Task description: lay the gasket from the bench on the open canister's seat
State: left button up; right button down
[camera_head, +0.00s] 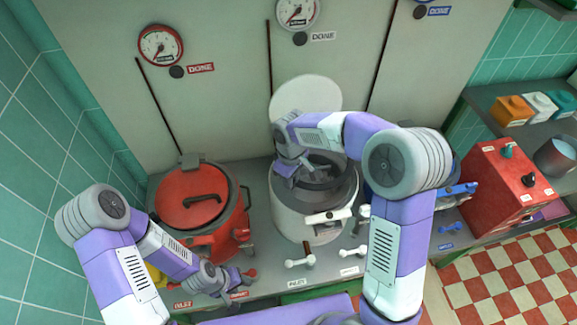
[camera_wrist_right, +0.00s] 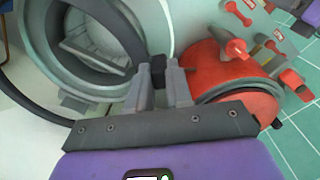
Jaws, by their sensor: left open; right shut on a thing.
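The open canister (camera_head: 290,218) is the white one in the middle, its round white lid (camera_head: 318,92) raised behind it. Its mouth and grey inner ring also show in the right wrist view (camera_wrist_right: 58,62). My right gripper (camera_head: 289,168) is over the left side of the mouth, shut on the gasket, a black ring (camera_wrist_right: 128,28). In the right wrist view the gasket runs out from the fingertips (camera_wrist_right: 158,75) around the mouth. I cannot tell whether it touches the seat. My left gripper (camera_head: 238,280) is open and empty, low in front of the red canister.
A closed red canister (camera_head: 192,195) stands to the left. A blue canister (camera_head: 455,190) is partly hidden behind my right arm. Taps (camera_head: 300,260) line the bench front. A red box with knobs (camera_head: 505,190) stands at right, near a shelf with small coloured containers (camera_head: 511,110).

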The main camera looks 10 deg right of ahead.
jog(key=shift+s+f+b, duration=0.3)
jog(key=shift+f+b, duration=0.05)
jog(key=shift+f, duration=0.1)
jog(key=b, duration=0.5)
send_over(291, 204)
notch_tip(291, 204, down, 6)
jog(key=shift+w+r, duration=0.1)
pick_arm(q)
notch_tip(291, 204, down, 6)
jog(key=shift+s+f, duration=0.15)
pick_arm(e)
jog(key=shift+f, duration=0.75)
pick_arm(q)
jog(key=shift+f+b, duration=0.35)
jog(key=shift+b, duration=0.25)
pick_arm(e)
jog(key=shift+f, duration=0.7)
jog(key=c, duration=1)
grip_release()
jog(key=shift+o, duration=0.2)
notch_tip(291, 204, up, 8)
jog(key=shift+f+p, duration=0.15)
jog(key=shift+p, duration=0.7)
pick_arm(q)
jog(key=shift+r, duration=0.85)
